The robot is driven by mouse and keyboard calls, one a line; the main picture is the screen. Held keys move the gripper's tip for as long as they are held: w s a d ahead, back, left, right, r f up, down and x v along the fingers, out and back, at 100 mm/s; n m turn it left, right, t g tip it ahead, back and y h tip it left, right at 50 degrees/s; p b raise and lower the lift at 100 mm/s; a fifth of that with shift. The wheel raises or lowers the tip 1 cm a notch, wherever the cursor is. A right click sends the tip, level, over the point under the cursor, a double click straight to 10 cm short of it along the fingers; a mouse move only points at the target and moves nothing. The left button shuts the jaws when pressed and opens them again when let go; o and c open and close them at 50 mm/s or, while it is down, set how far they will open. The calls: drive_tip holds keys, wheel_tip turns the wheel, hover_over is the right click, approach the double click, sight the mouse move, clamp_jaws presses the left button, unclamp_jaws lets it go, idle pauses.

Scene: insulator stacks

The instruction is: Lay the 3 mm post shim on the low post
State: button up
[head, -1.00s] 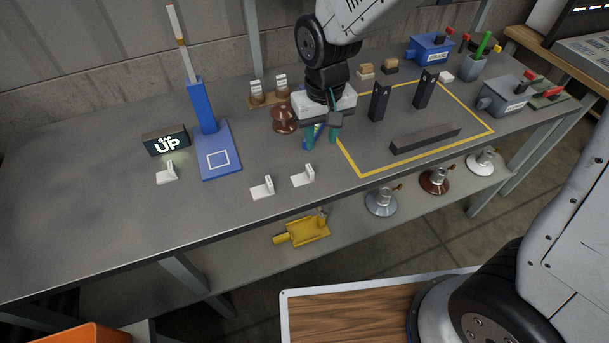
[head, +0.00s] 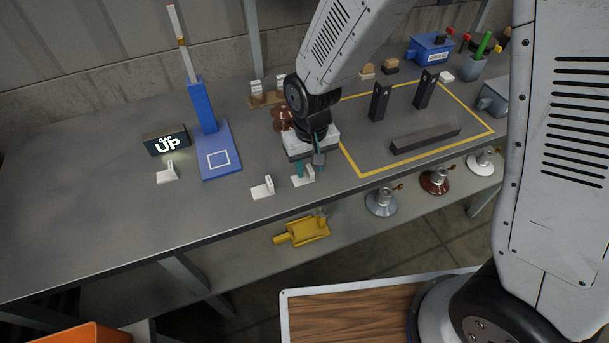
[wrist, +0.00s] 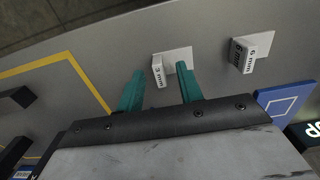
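The 3 mm shim (wrist: 158,69) is a small white plate with an upright labelled tab. In the wrist view it lies just beyond my gripper (wrist: 160,85), whose teal fingers are open and spread to either side of the tab. In the head view my gripper (head: 310,170) is low over this shim (head: 303,179), partly hiding it. I cannot tell if the fingers touch it. Two dark posts (head: 379,102) and (head: 424,89) stand inside the yellow outline; which is lower is hard to tell.
Two more white shims (head: 262,188) and (head: 167,173) lie to the left; the nearer one reads 6 mm (wrist: 244,54). A dark bar (head: 426,138) lies before the posts. A blue gauge stand (head: 218,165) and "GAP UP" sign (head: 166,141) stand left. A brown insulator (head: 282,118) is behind my gripper.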

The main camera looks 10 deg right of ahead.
clamp_jaws()
drive_tip(key=shift+r, duration=0.1)
